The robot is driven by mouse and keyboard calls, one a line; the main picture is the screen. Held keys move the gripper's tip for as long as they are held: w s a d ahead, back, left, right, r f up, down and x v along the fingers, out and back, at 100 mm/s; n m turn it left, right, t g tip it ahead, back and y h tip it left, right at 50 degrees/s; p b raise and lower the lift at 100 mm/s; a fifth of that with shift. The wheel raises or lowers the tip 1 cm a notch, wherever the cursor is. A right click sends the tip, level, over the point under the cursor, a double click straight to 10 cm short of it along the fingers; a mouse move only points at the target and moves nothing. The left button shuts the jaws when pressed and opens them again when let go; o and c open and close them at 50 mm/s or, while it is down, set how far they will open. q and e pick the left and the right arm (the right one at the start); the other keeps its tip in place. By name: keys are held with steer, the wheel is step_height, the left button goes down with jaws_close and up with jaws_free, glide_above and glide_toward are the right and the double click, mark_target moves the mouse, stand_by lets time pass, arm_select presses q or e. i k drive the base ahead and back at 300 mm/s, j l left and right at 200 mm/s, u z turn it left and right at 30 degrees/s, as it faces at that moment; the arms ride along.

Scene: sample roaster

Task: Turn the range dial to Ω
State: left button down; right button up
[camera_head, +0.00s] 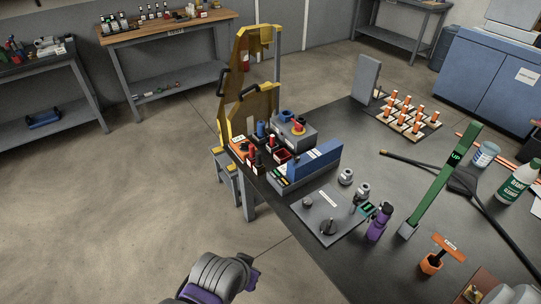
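A flat grey panel (340,208) lies on the dark table, right of the picture's middle. It carries a dark round knob (307,203) near its left corner and a larger dark knob (328,227) near its front edge. A small white label sits between them. Which knob is the range dial, its marks and its setting are too small to read. My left arm, grey with purple parts, shows at the bottom edge, off the table and well apart from the panel. Its dark gripper end (250,272) is small, and its opening cannot be made out.
A green upright (444,180) and an orange T-handled piece (432,262) stand to the right.

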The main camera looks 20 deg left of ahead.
mark_target(245, 144)
steer(key=j+u, duration=0.1)
steer(key=u, duration=0.35)
steer(key=i+u, duration=0.1)
steer(key=u, duration=0.3)
steer(key=i+u, duration=0.1)
steer(key=u, duration=0.35)
steer(key=i+j+u, duration=0.1)
steer(key=u, duration=0.35)
steer(key=i+l, duration=0.1)
steer(key=i, duration=0.9)
